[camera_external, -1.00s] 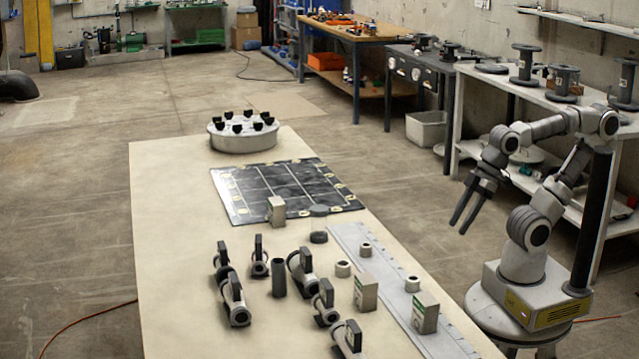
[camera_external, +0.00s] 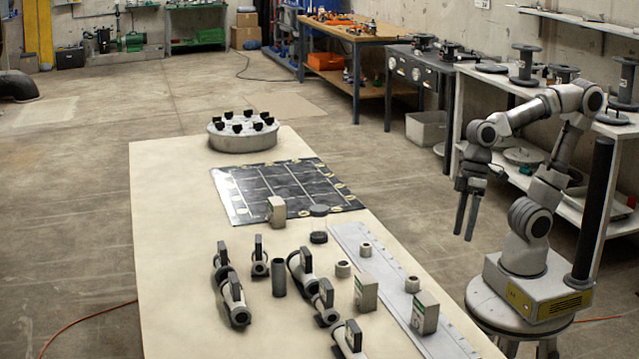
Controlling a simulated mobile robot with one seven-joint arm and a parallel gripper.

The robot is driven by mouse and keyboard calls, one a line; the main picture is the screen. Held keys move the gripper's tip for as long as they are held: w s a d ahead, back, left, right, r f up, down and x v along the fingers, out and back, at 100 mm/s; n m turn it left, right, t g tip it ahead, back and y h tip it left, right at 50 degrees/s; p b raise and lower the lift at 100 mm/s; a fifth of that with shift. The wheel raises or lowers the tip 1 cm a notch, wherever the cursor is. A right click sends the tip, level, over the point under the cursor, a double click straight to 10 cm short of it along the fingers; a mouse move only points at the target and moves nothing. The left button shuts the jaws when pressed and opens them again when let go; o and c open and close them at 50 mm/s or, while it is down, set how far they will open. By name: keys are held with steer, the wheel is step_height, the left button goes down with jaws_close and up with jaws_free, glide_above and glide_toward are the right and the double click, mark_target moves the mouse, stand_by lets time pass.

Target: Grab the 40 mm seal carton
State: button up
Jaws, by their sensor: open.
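Three small grey-beige cartons stand upright on the table. One carton (camera_external: 277,211) is at the near edge of the black gridded mat. A second carton (camera_external: 365,292), with a green mark, stands just left of the pale grey strip, and a third carton (camera_external: 424,312), also with green on its label, stands on the strip. The size markings are too small to read, so I cannot tell which is the 40 mm seal carton. My gripper (camera_external: 465,238) is open and empty, pointing down, right of the table and apart from all the cartons.
Several valve-like pipe fittings (camera_external: 235,300) and a dark upright cylinder (camera_external: 279,277) crowd the front left. Small rings (camera_external: 343,269) lie near the pale strip (camera_external: 400,300). The black mat (camera_external: 270,185) and a round flange with dark knobs (camera_external: 243,137) are farther back.

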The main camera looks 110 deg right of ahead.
mark_target(432, 313)
steer(key=w+a+r+m+g+y+p, duration=0.3)
steer(key=w+a+m+y+p, duration=0.15)
steer(key=w+a+y, duration=0.35)
steer(key=w+a+r+m+g+y+p, duration=0.2)
steer(key=w+a+m+g+y+p, duration=0.15)
steer(key=w+a+m, duration=0.45)
steer(key=w+a+m+t+y+p, duration=0.3)
steer(key=w+y, duration=0.1)
steer(key=w, duration=0.2)
step_height(432, 313, down, 9)
steer(key=shift+a+r+b, duration=0.15)
steer(key=shift+r+b, duration=0.05)
steer(key=shift+b, duration=0.9)
steer(key=shift+a+r, duration=0.25)
steer(key=shift+a, duration=0.85)
steer(key=shift+s+a+b, duration=0.1)
steer(key=shift+a+b, duration=0.5)
steer(key=shift+a, duration=2.05)
steer(key=shift+r, duration=0.1)
jaws_close()
